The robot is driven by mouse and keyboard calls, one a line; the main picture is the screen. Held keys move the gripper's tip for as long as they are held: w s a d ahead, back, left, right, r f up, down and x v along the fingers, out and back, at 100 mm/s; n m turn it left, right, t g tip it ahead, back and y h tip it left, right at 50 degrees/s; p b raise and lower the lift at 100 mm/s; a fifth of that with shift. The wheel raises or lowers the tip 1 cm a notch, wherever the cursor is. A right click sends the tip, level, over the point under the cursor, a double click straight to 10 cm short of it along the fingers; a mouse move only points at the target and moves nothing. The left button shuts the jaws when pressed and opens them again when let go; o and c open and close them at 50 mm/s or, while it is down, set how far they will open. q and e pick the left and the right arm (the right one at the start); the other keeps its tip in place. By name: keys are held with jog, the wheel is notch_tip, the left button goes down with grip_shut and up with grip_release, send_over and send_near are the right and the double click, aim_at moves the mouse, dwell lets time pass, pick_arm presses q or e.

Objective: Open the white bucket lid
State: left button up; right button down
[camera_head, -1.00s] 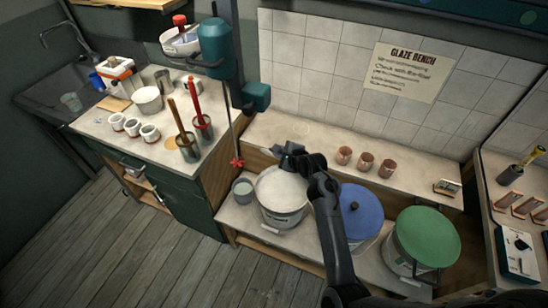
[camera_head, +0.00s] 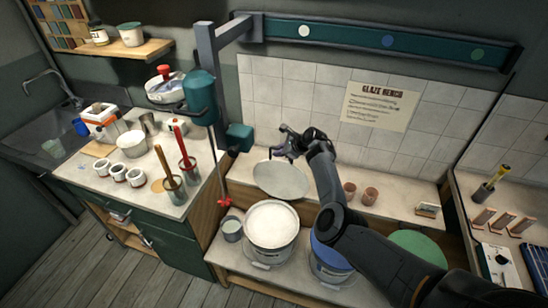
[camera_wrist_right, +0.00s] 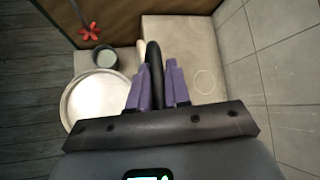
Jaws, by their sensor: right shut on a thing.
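The white bucket (camera_head: 268,252) stands on the low bench with its top uncovered, showing a pale, round surface inside. Its pale grey lid (camera_head: 281,181) is off the bucket, above and behind it, in front of the upper ledge. My right gripper (camera_head: 284,151) is at the lid's upper side and is shut on it. In the right wrist view, the purple fingers (camera_wrist_right: 159,80) close around a narrow dark piece (camera_wrist_right: 153,62); the lid's face is not clear there. The bucket's round top (camera_wrist_right: 92,105) shows left of the fingers. My left gripper is not in view.
A small grey pail (camera_head: 231,229) stands left of the bucket. A blue-lidded bucket (camera_head: 328,262) and a green-lidded one (camera_head: 418,246) are to the right, partly behind my arm. Small brown cups (camera_head: 370,195) stand on the ledge. A tiled wall (camera_head: 300,100) rises behind.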

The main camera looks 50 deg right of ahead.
jog(key=shift+w+f, duration=0.1)
jog(key=shift+f, duration=0.1)
jog(key=c, duration=1.4)
grip_release()
jog(key=shift+o, duration=1.2)
jog(key=shift+a, duration=0.15)
jog(key=shift+r, duration=0.15)
jog(key=shift+p+v, duration=0.35)
jog(key=shift+v, duration=0.5)
jog(key=v, duration=0.9)
jog(key=shift+p, duration=0.35)
